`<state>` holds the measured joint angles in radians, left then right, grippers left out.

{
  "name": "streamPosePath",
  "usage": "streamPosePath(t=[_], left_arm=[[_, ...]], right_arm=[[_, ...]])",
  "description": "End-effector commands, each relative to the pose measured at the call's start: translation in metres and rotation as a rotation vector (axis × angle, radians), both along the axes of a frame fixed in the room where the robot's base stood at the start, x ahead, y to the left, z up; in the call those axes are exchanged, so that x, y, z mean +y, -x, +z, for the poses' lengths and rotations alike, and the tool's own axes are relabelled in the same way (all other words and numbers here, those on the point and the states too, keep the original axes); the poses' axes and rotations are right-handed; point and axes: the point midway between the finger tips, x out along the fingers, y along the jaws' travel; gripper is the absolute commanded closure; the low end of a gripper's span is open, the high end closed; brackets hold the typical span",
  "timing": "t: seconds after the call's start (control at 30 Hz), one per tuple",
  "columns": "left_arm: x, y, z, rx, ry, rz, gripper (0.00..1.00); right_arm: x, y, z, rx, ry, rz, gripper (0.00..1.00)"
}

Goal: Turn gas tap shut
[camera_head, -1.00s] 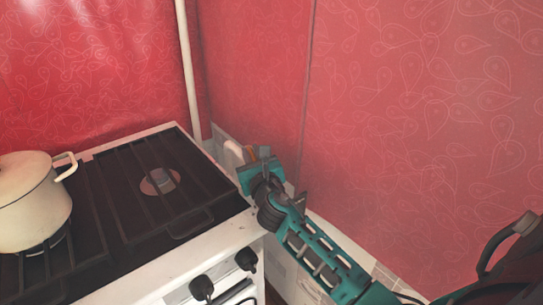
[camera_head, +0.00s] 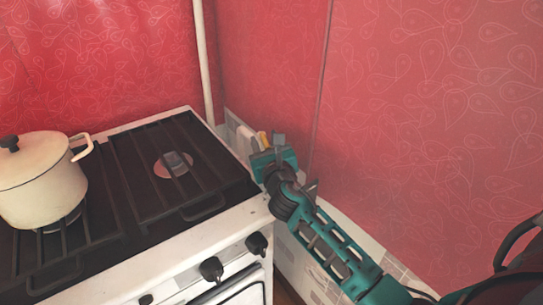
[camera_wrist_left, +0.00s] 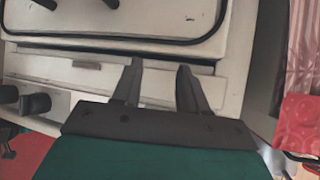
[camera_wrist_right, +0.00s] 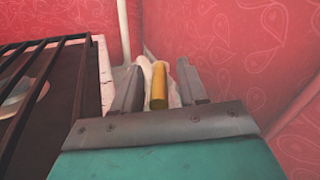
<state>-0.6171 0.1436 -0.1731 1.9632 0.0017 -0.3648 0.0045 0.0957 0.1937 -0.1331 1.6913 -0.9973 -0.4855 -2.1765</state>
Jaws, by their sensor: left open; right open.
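The gas tap shows as a yellow handle (camera_head: 263,137) in the narrow gap between the stove and the right wall. In the right wrist view the yellow handle (camera_wrist_right: 159,85) stands upright between the two fingers, with a gap on each side. My right gripper (camera_head: 265,146) is open at the tap, and its fingers partly hide the tap in the head view. The tap's body and pipe joint are not clear. My left gripper (camera_wrist_left: 157,85) is open and empty above white stove panels; it does not show in the head view.
The white stove (camera_head: 222,229) with black grates stands left of my right arm. A cream pot (camera_head: 45,190) sits on its left burner. Black knobs (camera_head: 257,244) are on its front. A white pipe (camera_head: 203,65) rises in the corner, and the red wall is close on the right.

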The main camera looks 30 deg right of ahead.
Motion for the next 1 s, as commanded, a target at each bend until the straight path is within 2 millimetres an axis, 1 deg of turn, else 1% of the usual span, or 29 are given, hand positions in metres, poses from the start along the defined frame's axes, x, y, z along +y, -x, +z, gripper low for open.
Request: streamPosePath(t=[0.2, 0.4, 0.5, 0.6, 0.7, 1.0], left_arm=[[0.002, 0.000, 0.004, -0.003, -0.003, 0.002, 0.57], [0.004, 0.002, 0.001, 0.003, -0.007, 0.004, 0.57], [0.004, 0.003, 0.001, 0.003, -0.008, 0.005, 0.57], [0.004, 0.003, 0.001, 0.002, -0.008, 0.005, 0.57], [0.004, 0.003, 0.001, 0.002, -0.008, 0.005, 0.57], [0.003, 0.002, 0.002, 0.001, -0.006, 0.003, 0.57]], right_arm=[[0.012, 0.039, -0.001, 0.005, 0.001, 0.002, 0.58], [0.024, 0.079, -0.002, 0.005, -0.001, 0.001, 0.58], [0.029, 0.095, -0.001, 0.004, -0.001, -0.001, 0.58], [0.032, 0.106, -0.001, 0.004, 0.000, -0.001, 0.58], [0.034, 0.113, -0.001, 0.003, -0.002, -0.001, 0.58], [0.035, 0.116, 0.000, 0.002, -0.001, -0.001, 0.58]])
